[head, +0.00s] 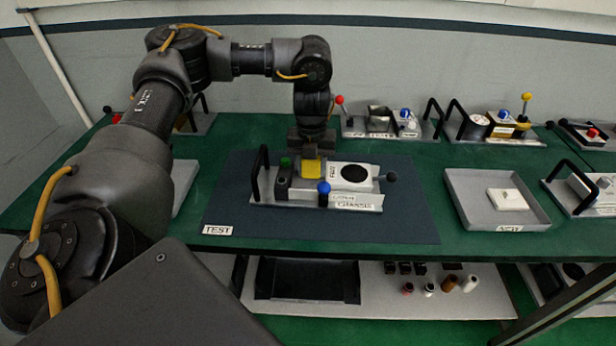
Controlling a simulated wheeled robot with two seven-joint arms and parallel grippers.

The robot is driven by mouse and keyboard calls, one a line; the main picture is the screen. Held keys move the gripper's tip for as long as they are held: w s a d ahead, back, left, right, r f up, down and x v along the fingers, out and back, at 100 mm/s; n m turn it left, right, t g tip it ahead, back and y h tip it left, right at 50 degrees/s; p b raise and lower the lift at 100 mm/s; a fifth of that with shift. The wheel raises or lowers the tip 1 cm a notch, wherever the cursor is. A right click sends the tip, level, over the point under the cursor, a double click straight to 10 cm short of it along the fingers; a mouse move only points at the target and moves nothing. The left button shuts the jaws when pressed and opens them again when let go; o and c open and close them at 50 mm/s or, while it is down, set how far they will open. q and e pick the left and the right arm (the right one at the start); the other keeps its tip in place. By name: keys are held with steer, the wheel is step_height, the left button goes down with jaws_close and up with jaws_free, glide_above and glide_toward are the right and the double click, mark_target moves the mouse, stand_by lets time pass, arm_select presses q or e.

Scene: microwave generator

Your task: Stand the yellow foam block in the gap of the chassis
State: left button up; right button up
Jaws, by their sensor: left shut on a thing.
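My left gripper (311,154) points straight down over the chassis (300,194) and is shut on the yellow foam block (312,170). The block is upright, between the grey part with the green knob and the white box (345,173) with a black disc. Its lower part is hidden behind the chassis parts, so I cannot tell whether it touches the floor of the gap. The chassis has a black handle at its left, a blue knob (323,188) in front and a dark ball at its right. My right gripper is not in view.
The chassis stands on a dark blue mat (410,222) marked TEST on the green table. A grey tray (468,215) marked NEW holds a white piece at the right. Several other units stand along the back. A lower shelf holds small parts and a black bin (308,282).

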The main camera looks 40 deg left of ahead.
mark_target(308, 178)
arm_select(q)
steer(key=f, duration=0.3)
steer(key=shift+s+a+f, duration=0.1)
steer(key=shift+s+a, duration=0.15)
steer(key=shift+a, duration=0.1)
steer(key=shift+w+f, duration=0.1)
steer(key=shift+f, duration=0.3)
steer(key=shift+f, duration=0.15)
steer(key=o, duration=0.7)
steer(key=shift+o, duration=0.2)
